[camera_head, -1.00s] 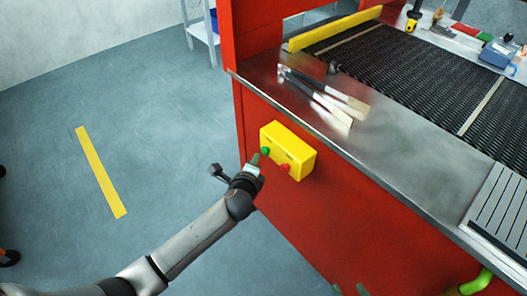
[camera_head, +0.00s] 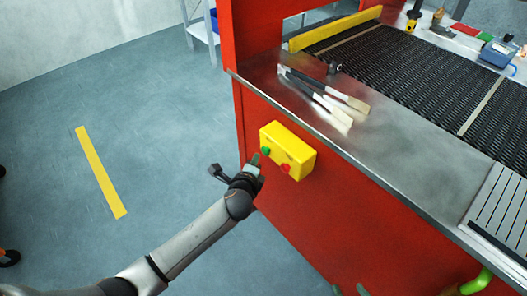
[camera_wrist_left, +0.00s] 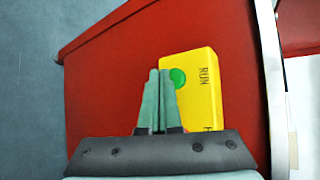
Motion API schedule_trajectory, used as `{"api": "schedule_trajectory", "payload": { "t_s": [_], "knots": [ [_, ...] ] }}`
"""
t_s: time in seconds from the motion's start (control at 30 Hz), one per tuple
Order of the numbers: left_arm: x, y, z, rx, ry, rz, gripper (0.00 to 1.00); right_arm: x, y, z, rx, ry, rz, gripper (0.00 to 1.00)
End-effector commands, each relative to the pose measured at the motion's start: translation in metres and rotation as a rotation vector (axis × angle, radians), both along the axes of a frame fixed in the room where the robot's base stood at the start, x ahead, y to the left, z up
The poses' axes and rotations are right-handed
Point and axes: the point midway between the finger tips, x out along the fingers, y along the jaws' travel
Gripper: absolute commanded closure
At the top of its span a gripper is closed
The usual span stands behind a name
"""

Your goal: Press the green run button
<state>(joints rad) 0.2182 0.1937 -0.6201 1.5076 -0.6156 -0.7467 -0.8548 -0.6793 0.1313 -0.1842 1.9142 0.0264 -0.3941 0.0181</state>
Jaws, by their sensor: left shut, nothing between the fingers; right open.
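The yellow control box (camera_head: 296,148) is fixed to the red side panel of the machine. Its green run button (camera_head: 265,151) is on the front face, with a red button (camera_head: 286,168) lower right. My left gripper (camera_head: 256,160) is shut and empty, its fingertips just beside the green button. In the left wrist view the shut fingers (camera_wrist_left: 159,78) stand left of the green button (camera_wrist_left: 177,78), beside the word RUN; whether they touch it I cannot tell. The fingers partly cover the box's front there. My right gripper (camera_head: 348,289) shows only its parted fingertips at the bottom edge.
The red panel (camera_head: 330,225) stands behind the box. A bright green curved part (camera_head: 478,282) is at lower right.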

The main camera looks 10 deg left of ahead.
Motion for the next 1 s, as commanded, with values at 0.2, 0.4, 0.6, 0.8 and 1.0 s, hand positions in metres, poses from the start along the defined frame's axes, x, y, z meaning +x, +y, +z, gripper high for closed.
{"api": "schedule_trajectory", "payload": {
  "t_s": [0.2, 0.4, 0.6, 0.8, 1.0],
  "knots": [
    [0.0, 0.0, 0.0001, 0.0, 0.0, 0.0, 1.0, 0.0, 0.0, 0.0, 0.0, 0.0, 0.0, 0.36],
    [0.0022, -0.0016, 0.0005, 0.0, -0.001, 0.0, 1.0, 0.0, 0.0, 0.0001, 0.0, 0.0, 0.0, 0.36],
    [0.0068, -0.0057, 0.0004, 0.0, -0.001, 0.0, 1.0, 0.0001, 0.0, 0.0004, 0.0, 0.0, 0.0, 0.36],
    [0.0068, -0.0056, 0.0002, 0.0, -0.001, 0.0, 1.0, 0.0001, 0.0, 0.0004, 0.0, 0.0, 0.0, 0.36],
    [0.0072, -0.0057, 0.0001, 0.0, 0.0, 0.0, 1.0, 0.0001, 0.0, 0.0001, 0.0, 0.0, 0.0, 0.36]
  ]
}}
